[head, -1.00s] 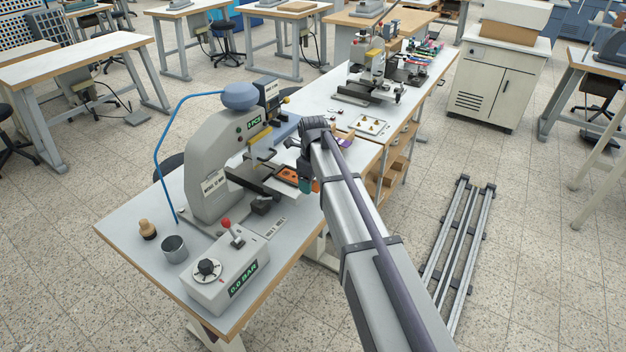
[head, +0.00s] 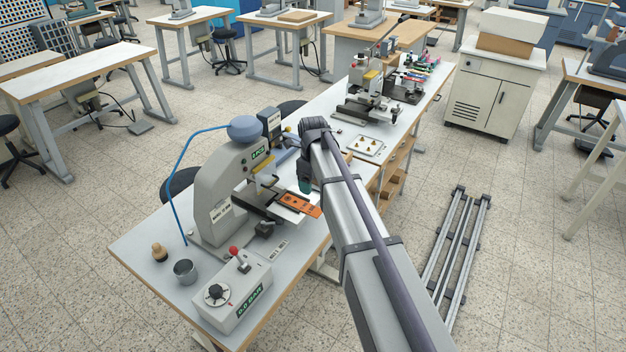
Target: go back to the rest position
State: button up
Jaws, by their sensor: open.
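My arm reaches from the bottom right up to the foil stamping press (head: 213,200). My gripper (head: 305,186) is at its far end, pointing down, mostly hidden behind my own arm. Only a small teal and dark part of it shows, beside the press's front. An orange piece with dark marks (head: 300,206) lies on the white bed at the front of the press, just below and left of my gripper. I see nothing held, but the space between the fingers is hidden.
A control box (head: 232,292) with a red-knobbed lever, a metal cup (head: 185,271) and a wooden-handled stamp (head: 159,252) stand on the near table. A white tray (head: 366,146) with small brass pieces lies beyond. Metal rails (head: 458,255) lie on the floor at right.

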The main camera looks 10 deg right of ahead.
dwell(0.4)
jog(key=s+n, duration=2.6)
jog(key=n, duration=0.1)
jog(key=shift+d, duration=0.25)
